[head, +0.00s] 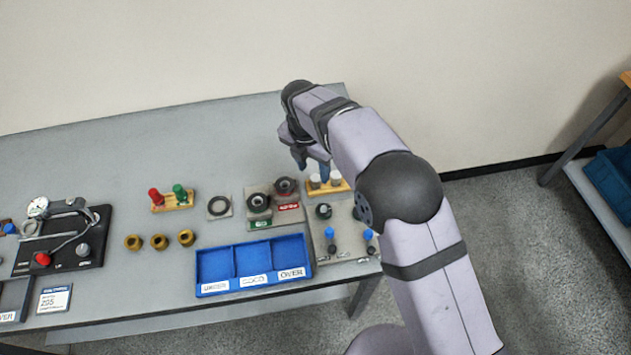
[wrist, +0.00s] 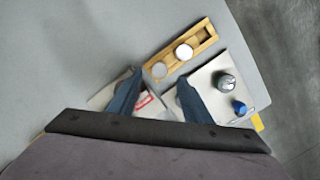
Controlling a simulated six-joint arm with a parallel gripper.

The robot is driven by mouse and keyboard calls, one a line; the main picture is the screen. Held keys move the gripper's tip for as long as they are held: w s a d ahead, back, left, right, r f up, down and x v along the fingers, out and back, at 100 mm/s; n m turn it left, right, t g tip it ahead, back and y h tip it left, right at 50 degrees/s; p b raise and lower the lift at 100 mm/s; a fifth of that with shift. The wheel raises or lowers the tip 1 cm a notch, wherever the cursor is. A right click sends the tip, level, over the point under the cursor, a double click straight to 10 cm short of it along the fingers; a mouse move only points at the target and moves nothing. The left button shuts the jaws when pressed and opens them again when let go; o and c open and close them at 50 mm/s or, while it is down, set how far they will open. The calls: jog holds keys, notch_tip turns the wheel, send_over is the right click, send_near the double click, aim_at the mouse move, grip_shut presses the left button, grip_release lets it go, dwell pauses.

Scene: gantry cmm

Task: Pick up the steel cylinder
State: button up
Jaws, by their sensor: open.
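A wooden holder (head: 342,187) stands near the right end of the bench with two short, pale metallic cylinders on it. In the wrist view the holder (wrist: 208,32) runs diagonally. One bright-topped cylinder (wrist: 184,51) stands near its middle, and a greyer cylinder (wrist: 160,69) is at its lower left end. I cannot tell for sure which is the steel cylinder. My gripper (wrist: 159,84) is open and empty, pointing down at the bench. Its fingertips lie to either side of the greyer cylinder in the picture; their height above it is unclear. The head view partly hides my gripper (head: 312,163).
A grey plate (head: 350,240) with blue-topped pins and a dark-ringed part (wrist: 226,82) is beside the holder. Dark ring gauges (head: 259,201) stand to the left. A blue divided tray (head: 217,263), brass nuts (head: 158,242) and a red-green gauge holder (head: 171,206) lie farther left.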

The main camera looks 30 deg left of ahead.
aim_at(315, 178)
jog(key=shift+w+f+p, duration=0.25)
jog(key=shift+f+p, duration=0.45)
jog(key=shift+f, duration=0.6)
jog(key=shift+w+f+p, duration=0.2)
jog(key=shift+f+p, duration=0.45)
jog(key=shift+f, duration=0.6)
grip_shut()
